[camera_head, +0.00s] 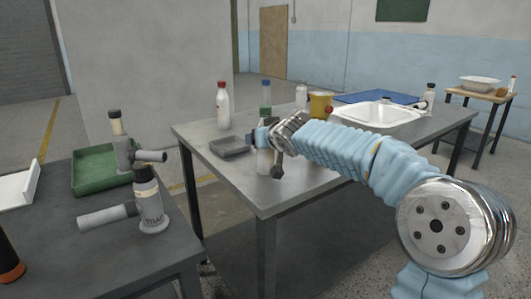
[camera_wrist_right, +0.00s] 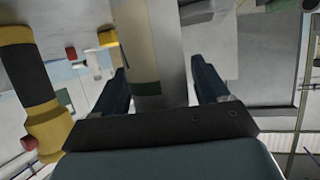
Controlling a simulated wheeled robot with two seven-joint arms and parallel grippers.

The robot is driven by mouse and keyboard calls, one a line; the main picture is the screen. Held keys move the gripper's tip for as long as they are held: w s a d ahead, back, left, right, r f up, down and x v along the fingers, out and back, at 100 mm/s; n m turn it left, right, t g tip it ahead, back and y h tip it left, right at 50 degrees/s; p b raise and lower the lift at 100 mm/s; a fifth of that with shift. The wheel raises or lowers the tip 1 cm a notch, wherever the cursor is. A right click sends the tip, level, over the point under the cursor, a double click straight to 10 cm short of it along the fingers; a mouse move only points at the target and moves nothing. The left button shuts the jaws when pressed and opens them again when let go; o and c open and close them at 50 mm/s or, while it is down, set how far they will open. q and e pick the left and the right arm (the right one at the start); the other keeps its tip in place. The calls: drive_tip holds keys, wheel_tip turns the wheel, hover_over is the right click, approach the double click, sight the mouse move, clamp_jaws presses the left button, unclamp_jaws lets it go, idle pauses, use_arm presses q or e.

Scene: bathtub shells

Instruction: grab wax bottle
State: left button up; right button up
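My right arm reaches over the middle table in the head view, and its right gripper (camera_head: 268,138) is at a pale bottle (camera_head: 264,162) near the table's front left corner. In the right wrist view, a grey-beige bottle body (camera_wrist_right: 158,60) with a dark band stands between the two fingers of this gripper (camera_wrist_right: 160,75). The fingers are spread, with a narrow gap on the right side; contact is unclear. No wax label is readable. My left gripper is out of view.
A grey tray (camera_head: 230,147) lies left of the gripper. A red-capped bottle (camera_head: 222,106), a yellow container (camera_head: 320,104) and a white basin (camera_head: 378,115) stand on the same table. The left table holds a green tray (camera_head: 88,172) and a labelled bottle (camera_head: 151,207).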

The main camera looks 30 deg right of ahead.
drive_tip(key=shift+r, duration=0.1)
drive_tip(key=c, duration=1)
